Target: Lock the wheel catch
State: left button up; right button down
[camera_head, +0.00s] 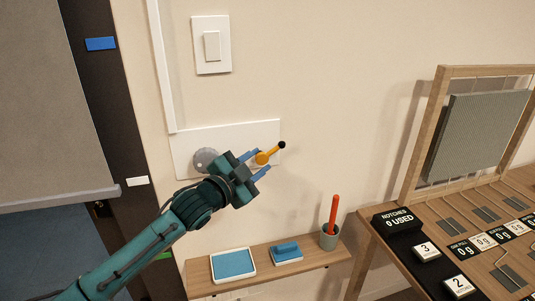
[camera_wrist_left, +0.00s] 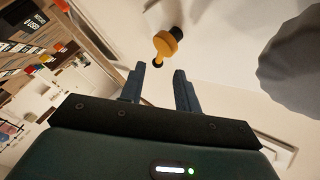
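The wheel catch looks to be the small orange lever (camera_head: 263,158) with a black knob at its upper right end. It sits on a white wall plate (camera_head: 185,140), to the right of a grey round wheel (camera_head: 203,157). My left gripper (camera_head: 257,164) is open, with its two blue fingers at the lever's near end. In the left wrist view, the orange lever (camera_wrist_left: 166,44) lies just beyond the open fingertips (camera_wrist_left: 159,70), its narrow end pointing between them. Contact cannot be told. The grey wheel (camera_wrist_left: 292,65) is at the right there. My right gripper is out of view.
A light switch (camera_head: 211,46) is above the plate. Below, a wooden shelf (camera_head: 318,260) holds a blue-filled tray (camera_head: 233,264), a blue block and a cup (camera_head: 328,240) with a red stick. A workbench with a "NOTCHES 0 USED" sign (camera_head: 397,219) stands at right. Wall right of the plate is clear.

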aim_at(272, 152)
pick_arm(q)
jog(key=shift+x, duration=2.45)
jog(key=shift+c, duration=0.2)
grip_shut()
